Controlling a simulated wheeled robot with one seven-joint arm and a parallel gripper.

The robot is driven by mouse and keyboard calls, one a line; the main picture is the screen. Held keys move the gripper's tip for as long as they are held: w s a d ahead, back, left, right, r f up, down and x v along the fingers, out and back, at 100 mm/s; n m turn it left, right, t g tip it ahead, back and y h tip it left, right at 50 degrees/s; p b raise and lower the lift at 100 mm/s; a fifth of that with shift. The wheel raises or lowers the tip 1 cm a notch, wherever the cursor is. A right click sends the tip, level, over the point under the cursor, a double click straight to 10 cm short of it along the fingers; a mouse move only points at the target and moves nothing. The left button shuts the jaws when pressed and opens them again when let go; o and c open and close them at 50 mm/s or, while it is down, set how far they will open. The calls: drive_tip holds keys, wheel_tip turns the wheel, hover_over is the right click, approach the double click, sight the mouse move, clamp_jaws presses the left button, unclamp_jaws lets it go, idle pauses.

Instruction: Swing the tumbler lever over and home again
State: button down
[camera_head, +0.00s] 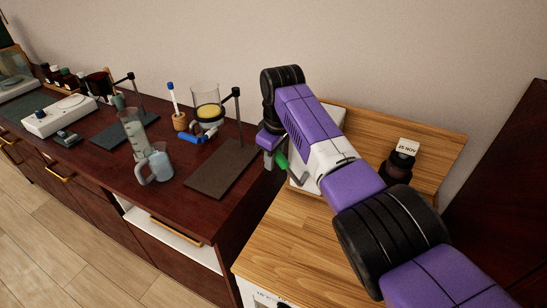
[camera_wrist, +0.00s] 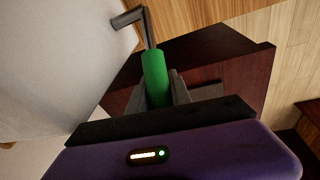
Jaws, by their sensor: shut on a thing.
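The tumbler lever is a bent grey rod (camera_wrist: 150,28) with a green grip (camera_wrist: 155,72). The rod runs into a pale housing (camera_wrist: 60,60) at the left of the wrist view. In the head view the green grip (camera_head: 281,160) shows at the left side of the white device (camera_head: 304,187), which my arm partly covers. My gripper (camera_wrist: 158,92) is shut on the green grip, with a grey finger on each side. The lower end of the grip is hidden between the fingers.
The device stands on a light wooden worktop (camera_head: 285,240). A dark bottle (camera_head: 399,168) with a date label stands to its right.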

drive_tip(key=shift+a+f, duration=0.1)
drive_tip(key=shift+f, duration=0.05)
drive_tip(key=c, duration=1.2)
unclamp_jaws()
drive_tip(key=shift+o, duration=0.2)
drive_tip(key=shift+b+v, duration=0.55)
drive_tip(key=shift+v, duration=3.35)
